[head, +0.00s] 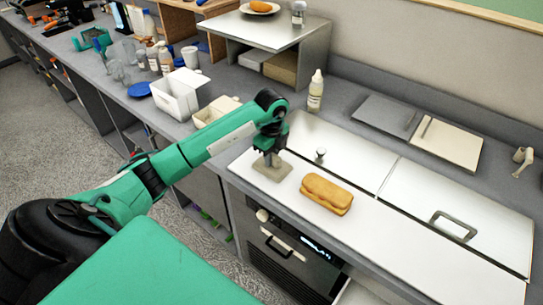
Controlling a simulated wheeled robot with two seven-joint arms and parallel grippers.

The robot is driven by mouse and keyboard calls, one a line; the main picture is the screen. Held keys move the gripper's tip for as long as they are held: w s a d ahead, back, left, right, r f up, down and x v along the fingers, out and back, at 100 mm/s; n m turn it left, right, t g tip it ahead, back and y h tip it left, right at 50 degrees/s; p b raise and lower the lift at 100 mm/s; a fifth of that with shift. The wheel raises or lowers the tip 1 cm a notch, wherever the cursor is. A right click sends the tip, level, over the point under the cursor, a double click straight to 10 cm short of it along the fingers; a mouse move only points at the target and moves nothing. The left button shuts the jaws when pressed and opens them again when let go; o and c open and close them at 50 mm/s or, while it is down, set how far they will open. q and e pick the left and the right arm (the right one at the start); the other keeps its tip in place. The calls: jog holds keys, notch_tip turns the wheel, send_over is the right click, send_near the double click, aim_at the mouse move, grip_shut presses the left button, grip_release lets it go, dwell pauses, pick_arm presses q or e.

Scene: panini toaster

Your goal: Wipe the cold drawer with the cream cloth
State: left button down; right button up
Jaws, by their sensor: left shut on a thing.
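My left gripper (270,157) points down over the left end of the long white board and is shut on the cream cloth (272,170). The cloth looks flat and greyish beige and lies on or just above the board. At the bottom edge a drawer (355,294) shows in part. I cannot tell for sure which of these is the cold drawer. My right gripper is out of view.
A bread loaf (327,193) lies on the white board (420,262), just right of the cloth. Steel lids (345,150) with a knob and a handle lie behind. A bottle (316,92) stands at the back. White boxes (181,95) stand left. The board's right part is clear.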

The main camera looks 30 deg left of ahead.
pick_arm(q)
jog(key=shift+r, duration=0.1)
jog(key=shift+r+p, duration=2.15)
jog(key=shift+r, duration=0.8)
